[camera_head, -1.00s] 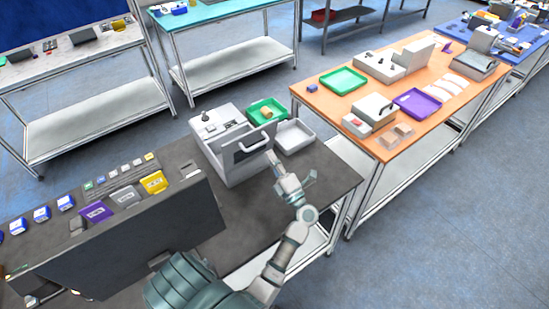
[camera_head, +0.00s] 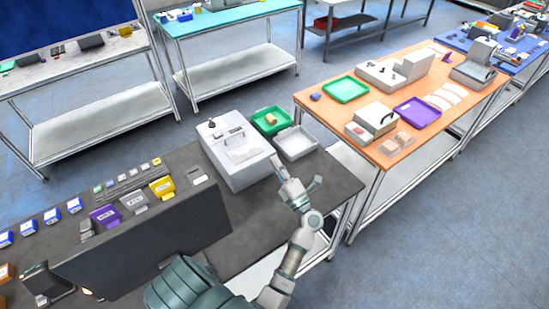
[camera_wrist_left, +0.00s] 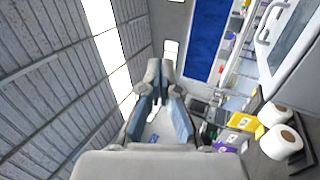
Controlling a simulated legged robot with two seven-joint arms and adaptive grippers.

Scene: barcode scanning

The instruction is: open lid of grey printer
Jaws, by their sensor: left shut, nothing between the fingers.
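The grey printer (camera_head: 233,170) stands on the dark table at centre. Its top looks flat and pale, with a light panel (camera_head: 243,152) on it; no raised lid shows. My left gripper (camera_head: 276,160) is just right of the printer's near right corner, seemingly apart from it. In the left wrist view, the gripper (camera_wrist_left: 161,72) is shut and empty. A pale body with a window and a loop handle (camera_wrist_left: 268,22) shows at the upper right there, likely the printer. My right gripper is not in view.
A green tray (camera_head: 272,121) and a white tray (camera_head: 297,143) stand behind and right of the printer. A dark monitor (camera_head: 150,245) stands at near left. Coloured label boxes (camera_head: 105,216) sit behind it. The table (camera_head: 265,218) is clear in front of the printer.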

